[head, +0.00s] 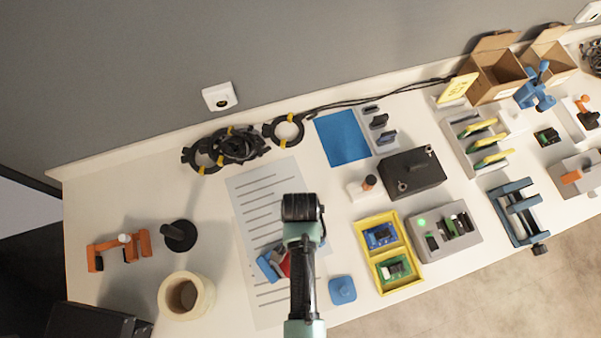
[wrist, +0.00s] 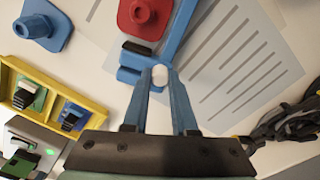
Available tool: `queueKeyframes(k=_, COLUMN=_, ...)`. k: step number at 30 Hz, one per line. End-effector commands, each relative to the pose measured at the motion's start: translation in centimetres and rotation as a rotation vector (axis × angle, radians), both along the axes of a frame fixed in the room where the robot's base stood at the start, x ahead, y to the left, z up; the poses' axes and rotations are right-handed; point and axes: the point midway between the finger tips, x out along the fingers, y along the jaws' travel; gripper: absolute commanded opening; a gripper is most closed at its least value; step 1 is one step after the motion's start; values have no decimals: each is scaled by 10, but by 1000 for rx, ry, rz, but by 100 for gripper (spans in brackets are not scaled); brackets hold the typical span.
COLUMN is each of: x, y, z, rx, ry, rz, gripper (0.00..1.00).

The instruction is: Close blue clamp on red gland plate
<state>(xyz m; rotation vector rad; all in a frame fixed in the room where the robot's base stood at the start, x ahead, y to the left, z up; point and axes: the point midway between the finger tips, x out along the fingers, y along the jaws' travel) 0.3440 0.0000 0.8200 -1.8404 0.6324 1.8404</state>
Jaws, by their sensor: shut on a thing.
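The blue clamp (wrist: 181,32) lies at the top middle of the wrist view, with a black pad and a white knob (wrist: 160,75). The red gland plate (wrist: 145,14) is beside its blue bar, a round raised collar on top. My gripper (wrist: 160,84) is shut on the clamp's white knob, one finger on each side. In the head view my arm covers most of the clamp (head: 266,267) and leaves only a sliver of the red plate (head: 285,267) showing; the fingers are hidden there. I cannot tell how far the clamp is closed.
A printed sheet (head: 255,201) lies under the clamp. A blue part (head: 342,290) and a yellow tray (head: 371,265) stand to the right. A tape roll (head: 187,295), a black knob-like part (head: 180,235) and an orange clamp (head: 118,250) are left. Coiled cables (head: 235,146) lie behind.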

Motion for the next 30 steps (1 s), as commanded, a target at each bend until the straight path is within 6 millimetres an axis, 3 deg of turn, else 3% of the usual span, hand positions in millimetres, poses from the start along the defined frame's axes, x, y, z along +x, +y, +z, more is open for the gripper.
queueKeyframes(k=23, x=0, y=0, z=0, rx=0, ry=0, rz=0, gripper=0)
queueKeyframes(k=30, x=-11, y=15, z=3, rx=1, ry=1, rz=1, gripper=0)
